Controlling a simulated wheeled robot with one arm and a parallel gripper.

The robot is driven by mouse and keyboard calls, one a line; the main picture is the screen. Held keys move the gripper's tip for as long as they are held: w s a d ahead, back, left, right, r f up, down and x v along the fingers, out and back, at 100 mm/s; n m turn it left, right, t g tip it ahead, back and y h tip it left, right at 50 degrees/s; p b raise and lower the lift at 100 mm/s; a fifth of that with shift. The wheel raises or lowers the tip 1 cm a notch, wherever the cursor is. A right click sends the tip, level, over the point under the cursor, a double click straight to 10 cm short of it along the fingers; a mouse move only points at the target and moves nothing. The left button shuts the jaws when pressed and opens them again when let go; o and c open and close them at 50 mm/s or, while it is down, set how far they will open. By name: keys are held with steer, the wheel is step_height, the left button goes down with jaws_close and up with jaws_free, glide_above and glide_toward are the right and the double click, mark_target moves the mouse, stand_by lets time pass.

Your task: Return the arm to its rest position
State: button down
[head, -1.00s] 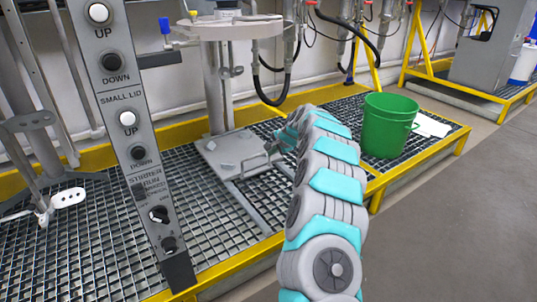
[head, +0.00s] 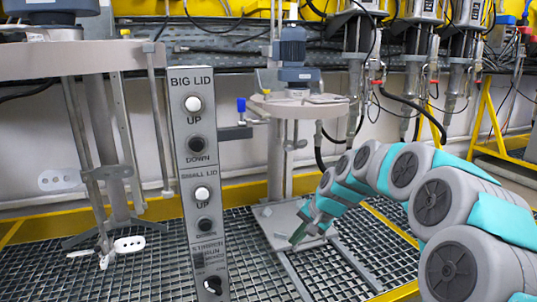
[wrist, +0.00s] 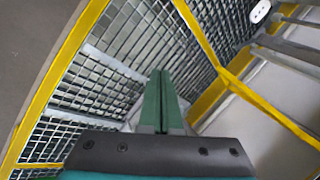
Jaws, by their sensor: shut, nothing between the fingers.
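My arm of grey and teal links reaches in from the right side of the head view. My gripper (head: 298,234) is at its far end, low over the square base plate of the small-lid agitator (head: 292,222). In the wrist view my gripper (wrist: 161,76) shows two green fingers pressed together with nothing between them. The fingers point over the floor grating. I cannot tell whether the fingertips touch the plate.
A control panel (head: 201,170) with big-lid and small-lid buttons stands left of my gripper. A larger agitator lid (head: 75,60) is at the left. Yellow-edged grating (head: 130,262) covers the floor. Hoses and pumps (head: 410,65) hang at the back right.

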steer(key=s+d+n+g+h+p, duration=0.2)
steer(key=s+d+n, duration=0.1)
steer(key=s, duration=1.8)
steer(key=s+d+r+n+g+h+p, duration=0.1)
steer(key=s+d+n+g+h+p, duration=0.1)
steer(key=s, duration=2)
steer(key=shift+s+d+r+n+g+h, duration=0.2)
steer(key=shift+d+n+g+h, duration=0.35)
steer(key=shift+d, duration=0.55)
